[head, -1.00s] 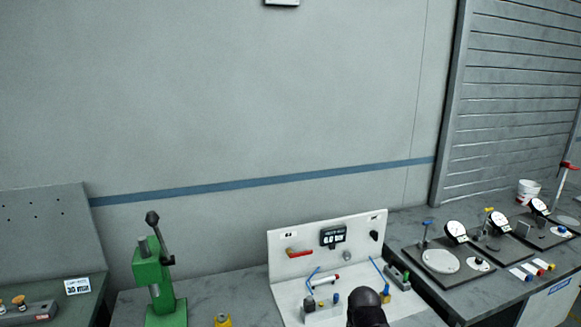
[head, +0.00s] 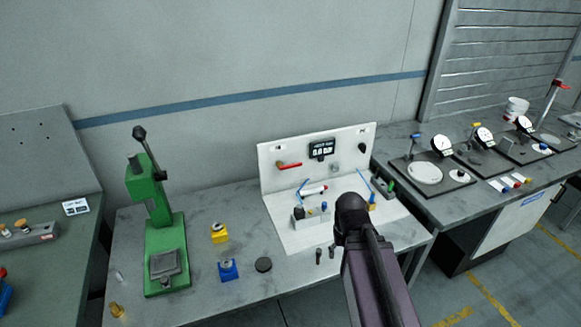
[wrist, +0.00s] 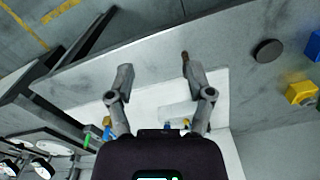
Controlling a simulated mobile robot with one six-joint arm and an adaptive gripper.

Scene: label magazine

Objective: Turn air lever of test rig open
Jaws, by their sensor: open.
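The test rig (head: 275,205) is a white L-shaped panel and base on the grey bench. Its red air lever (head: 289,165) sits on the left of the upright panel and lies roughly level, tilted slightly. A dark digital display (head: 320,149) is to its right. My arm reaches up from the bottom of the head view, in front of the rig's right part; the fingers cannot be made out there. In the wrist view my gripper (wrist: 158,80) is open and empty, its two fingers spread above the rig's white base (wrist: 160,92). The lever is not visible in the wrist view.
A green press (head: 158,230) stands left of the rig. A yellow block (head: 219,233), a blue block (head: 228,270) and a dark disc (head: 263,265) lie between them. A bench with dial gauges (head: 441,144) stands at the right.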

